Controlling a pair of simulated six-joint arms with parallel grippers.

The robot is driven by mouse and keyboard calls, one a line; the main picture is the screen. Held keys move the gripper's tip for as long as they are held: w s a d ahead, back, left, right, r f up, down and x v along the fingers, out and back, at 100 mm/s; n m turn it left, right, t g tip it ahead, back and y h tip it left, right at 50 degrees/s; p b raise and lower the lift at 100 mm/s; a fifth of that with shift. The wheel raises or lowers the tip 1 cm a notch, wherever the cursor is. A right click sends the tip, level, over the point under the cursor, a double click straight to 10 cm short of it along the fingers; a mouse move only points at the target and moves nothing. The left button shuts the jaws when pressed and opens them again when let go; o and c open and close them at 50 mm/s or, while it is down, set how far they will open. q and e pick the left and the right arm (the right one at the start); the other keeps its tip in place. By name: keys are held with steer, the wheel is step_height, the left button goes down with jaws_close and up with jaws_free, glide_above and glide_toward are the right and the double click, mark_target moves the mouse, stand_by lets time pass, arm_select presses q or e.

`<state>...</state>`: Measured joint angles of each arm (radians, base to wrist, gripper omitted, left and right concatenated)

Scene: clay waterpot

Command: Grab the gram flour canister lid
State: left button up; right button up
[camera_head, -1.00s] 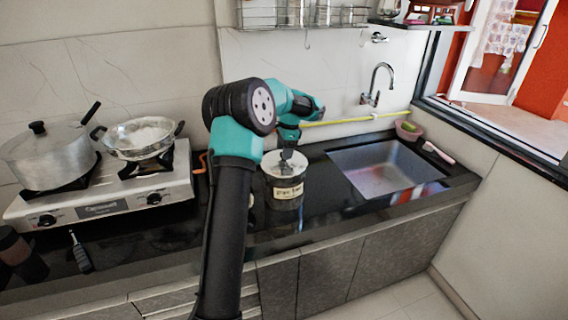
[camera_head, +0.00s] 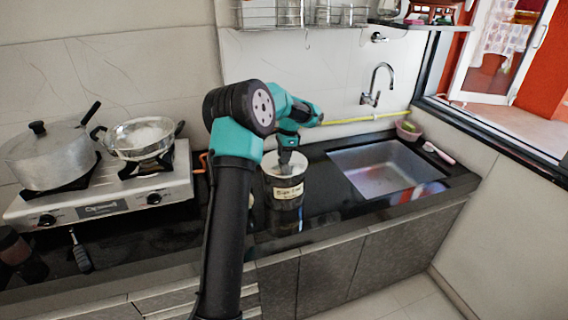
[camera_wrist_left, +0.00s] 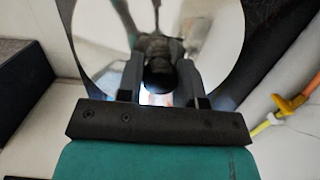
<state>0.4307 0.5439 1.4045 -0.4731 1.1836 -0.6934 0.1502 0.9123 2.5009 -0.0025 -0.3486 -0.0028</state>
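The gram flour canister (camera_head: 288,190) is a dark round pot with a pale label on the counter left of the sink. Its shiny lid (camera_head: 271,164) is on top; in the left wrist view the lid (camera_wrist_left: 100,50) is a large mirror-like disc with a dark knob (camera_wrist_left: 158,75). My left gripper (camera_head: 286,168) points down at the lid's middle. In the left wrist view its fingers (camera_wrist_left: 160,75) are apart, one on each side of the knob. Whether they touch the knob is hard to tell. My right gripper is not in view.
A gas stove (camera_head: 110,197) with a lidded pot (camera_head: 48,158) and a pan (camera_head: 140,137) stands to the left. A yellow hose (camera_head: 350,121) runs along the back wall.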

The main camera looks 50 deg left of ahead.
arm_select(q)
steer(key=c, duration=0.5)
steer(key=shift+r, duration=0.1)
steer(key=shift+r, duration=1.6)
steer(key=s+d, duration=0.3)
steer(key=d, duration=0.1)
steer(key=s+d+r, duration=0.1)
steer(key=s+d, duration=0.6)
steer(key=d, duration=0.1)
steer(key=shift+s+r, duration=0.3)
